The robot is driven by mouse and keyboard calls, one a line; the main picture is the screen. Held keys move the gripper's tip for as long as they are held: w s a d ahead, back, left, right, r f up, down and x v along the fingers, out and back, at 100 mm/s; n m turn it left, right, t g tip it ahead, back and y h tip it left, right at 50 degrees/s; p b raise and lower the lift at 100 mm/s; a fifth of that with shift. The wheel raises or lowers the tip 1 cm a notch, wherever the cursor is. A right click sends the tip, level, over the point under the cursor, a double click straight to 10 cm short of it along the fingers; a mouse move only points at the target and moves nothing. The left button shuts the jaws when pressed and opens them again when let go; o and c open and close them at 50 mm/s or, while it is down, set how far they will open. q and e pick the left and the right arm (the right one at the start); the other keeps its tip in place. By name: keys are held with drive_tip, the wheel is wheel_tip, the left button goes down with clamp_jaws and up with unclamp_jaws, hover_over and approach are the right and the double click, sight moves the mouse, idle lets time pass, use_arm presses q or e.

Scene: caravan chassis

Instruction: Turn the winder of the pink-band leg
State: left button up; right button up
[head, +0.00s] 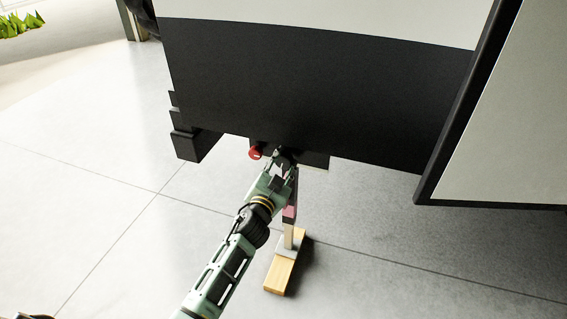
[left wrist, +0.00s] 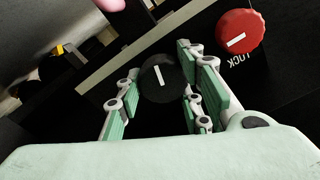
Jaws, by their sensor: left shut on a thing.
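The pink-band leg (head: 290,211) stands upright under the caravan's black lower panel, its foot on a wooden block. The winder, a black round knob with a white mark (left wrist: 163,78), sits between my left fingers in the left wrist view. My left gripper (head: 281,162) is beneath the panel edge, next to the top of the leg, and is shut on this knob; the left gripper also shows in the left wrist view (left wrist: 158,92). The mark on the knob is tilted. In the head view the knob is mostly hidden by the gripper.
A red knob (head: 255,153) with a white mark is close to the left of my gripper; it also shows in the left wrist view (left wrist: 240,31) beside the lettering LOCK. The black panel (head: 320,90) hangs just above. The wooden block (head: 281,278) rests on open tiled floor.

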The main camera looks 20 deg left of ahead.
use_arm(q)
drive_tip(key=m, duration=0.2)
drive_tip(key=shift+d+m, duration=0.15)
drive_tip(key=shift+m, duration=0.25)
drive_tip(key=shift+f+m, duration=0.1)
drive_tip(key=shift+m, duration=1.4)
drive_tip(key=o, duration=1.1)
drive_tip(key=shift+d, duration=0.1)
drive_tip(key=shift+o, duration=0.2)
